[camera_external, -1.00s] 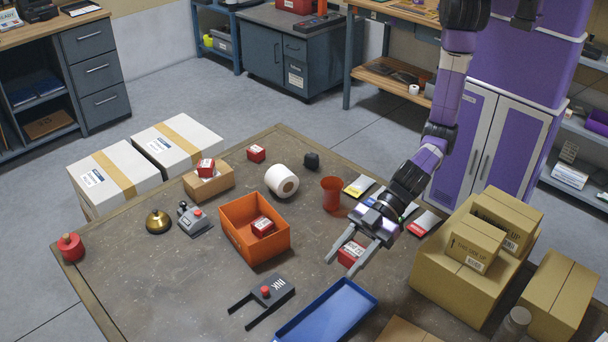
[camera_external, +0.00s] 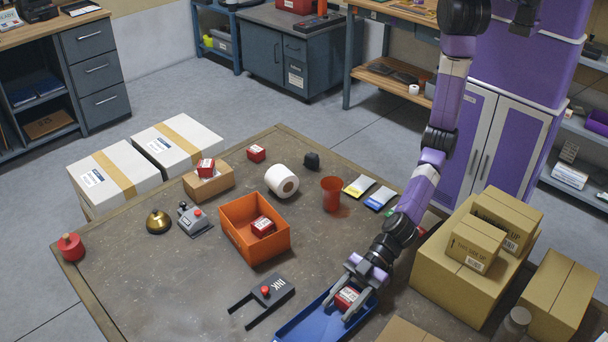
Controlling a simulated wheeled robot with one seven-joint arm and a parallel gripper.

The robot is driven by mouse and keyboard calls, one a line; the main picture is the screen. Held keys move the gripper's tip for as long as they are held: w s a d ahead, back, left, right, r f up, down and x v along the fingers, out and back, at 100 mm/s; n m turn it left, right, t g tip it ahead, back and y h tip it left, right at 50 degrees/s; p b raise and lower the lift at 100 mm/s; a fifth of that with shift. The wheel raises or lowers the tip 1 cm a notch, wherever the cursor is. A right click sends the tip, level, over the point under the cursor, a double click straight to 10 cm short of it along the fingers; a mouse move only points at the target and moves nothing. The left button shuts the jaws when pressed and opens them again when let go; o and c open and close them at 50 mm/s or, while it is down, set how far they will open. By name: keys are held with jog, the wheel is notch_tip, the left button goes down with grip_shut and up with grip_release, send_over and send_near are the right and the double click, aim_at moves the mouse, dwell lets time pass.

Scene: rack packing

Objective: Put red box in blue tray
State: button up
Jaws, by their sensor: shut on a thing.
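My gripper (camera_external: 343,304) is at the upper right end of the blue tray (camera_external: 304,328), reaching down over it. It is shut on a red box (camera_external: 346,297) with a white label, held between its two fingers. The red box is above or inside the tray's far end; I cannot tell whether it touches the tray floor. My gripper and wrist hide part of that end.
A grey forked tool (camera_external: 272,291) lies just left of the tray. Stacked cardboard boxes (camera_external: 450,283) stand to the right, and another carton (camera_external: 405,332) is at the front. A red cup (camera_external: 331,193) and a white roll (camera_external: 282,181) are farther back.

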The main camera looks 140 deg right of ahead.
jog(key=shift+f, duration=0.3)
jog(key=o, duration=1.4)
jog(key=shift+o, duration=0.2)
jog(key=shift+r, duration=0.2)
jog(key=b+v, duration=0.1)
jog(key=v, duration=1.1)
